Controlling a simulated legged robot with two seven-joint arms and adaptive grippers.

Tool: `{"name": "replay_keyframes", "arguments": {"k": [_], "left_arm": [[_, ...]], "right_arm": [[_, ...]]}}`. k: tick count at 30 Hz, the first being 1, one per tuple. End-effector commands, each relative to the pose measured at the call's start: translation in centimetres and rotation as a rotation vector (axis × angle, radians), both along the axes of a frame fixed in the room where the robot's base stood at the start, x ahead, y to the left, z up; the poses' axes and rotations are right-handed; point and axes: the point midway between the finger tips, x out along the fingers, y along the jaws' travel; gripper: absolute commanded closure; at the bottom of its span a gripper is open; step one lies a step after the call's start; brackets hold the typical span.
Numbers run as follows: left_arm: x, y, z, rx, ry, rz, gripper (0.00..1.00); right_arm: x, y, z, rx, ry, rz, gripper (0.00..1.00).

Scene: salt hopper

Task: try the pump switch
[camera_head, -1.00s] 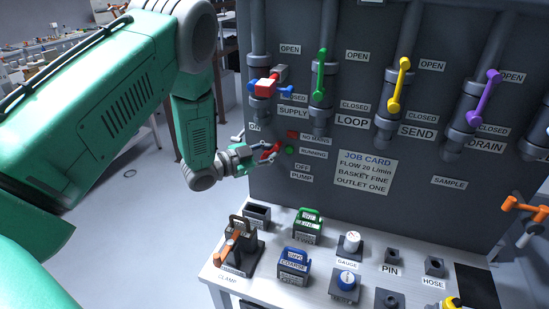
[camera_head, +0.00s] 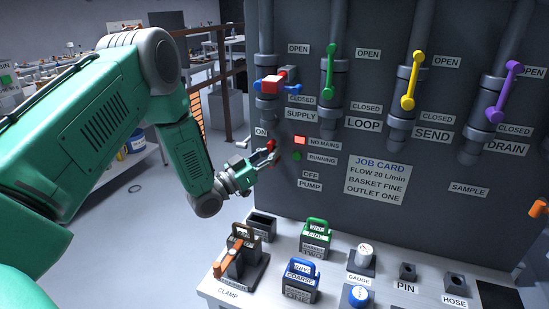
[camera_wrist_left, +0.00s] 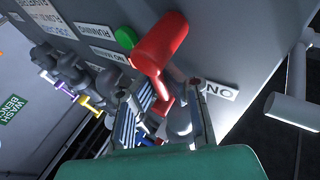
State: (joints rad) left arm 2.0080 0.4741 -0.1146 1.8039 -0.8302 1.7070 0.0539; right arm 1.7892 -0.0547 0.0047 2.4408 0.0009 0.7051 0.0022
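The pump switch has a red handle (camera_head: 270,147) on the dark panel, between the ON and OFF labels. It shows large in the left wrist view (camera_wrist_left: 161,42), with a red stem running down between my fingers. My left gripper (camera_head: 262,160) is at the switch, its two fingers (camera_wrist_left: 165,112) spread on either side of the stem. I cannot tell whether they touch it. The red NO MAINS lamp (camera_head: 300,140) looks bright; the green RUNNING lamp (camera_head: 297,155) looks dim. My right gripper is out of view.
Above are the supply valve with a red-and-blue fitting (camera_head: 271,85) and green (camera_head: 329,72), yellow (camera_head: 412,80) and purple (camera_head: 503,92) handles. Below, a white bench (camera_head: 335,292) holds an orange-handled clamp (camera_head: 232,256), green (camera_head: 316,237) and blue (camera_head: 301,279) baskets, and gauges.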

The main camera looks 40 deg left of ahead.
Motion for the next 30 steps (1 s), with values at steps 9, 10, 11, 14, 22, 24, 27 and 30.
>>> {"name": "replay_keyframes", "arguments": {"k": [9,10,11,14,22,24,27,30], "left_arm": [[0.00,0.39,0.38,-0.020,-0.014,0.006,1.00],[-0.01,0.40,0.38,-0.020,-0.014,0.006,1.00],[-0.01,0.40,0.39,-0.019,-0.014,0.007,1.00],[-0.02,0.41,0.40,-0.019,-0.014,0.007,1.00],[0.04,0.34,0.19,-0.018,-0.009,0.005,0.70],[0.09,0.31,0.11,-0.017,-0.008,0.004,0.70],[0.05,0.28,0.02,-0.017,-0.005,0.004,0.70],[-0.50,0.42,-0.23,-0.015,-0.003,0.004,0.70]], "right_arm": [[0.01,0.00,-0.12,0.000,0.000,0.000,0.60],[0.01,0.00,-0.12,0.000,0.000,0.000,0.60],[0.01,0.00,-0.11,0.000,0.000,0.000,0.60],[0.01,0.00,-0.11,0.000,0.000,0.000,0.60],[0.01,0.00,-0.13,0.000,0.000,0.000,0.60],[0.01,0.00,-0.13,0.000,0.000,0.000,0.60],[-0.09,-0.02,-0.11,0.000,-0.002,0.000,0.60],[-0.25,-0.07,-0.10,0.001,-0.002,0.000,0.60]]}}
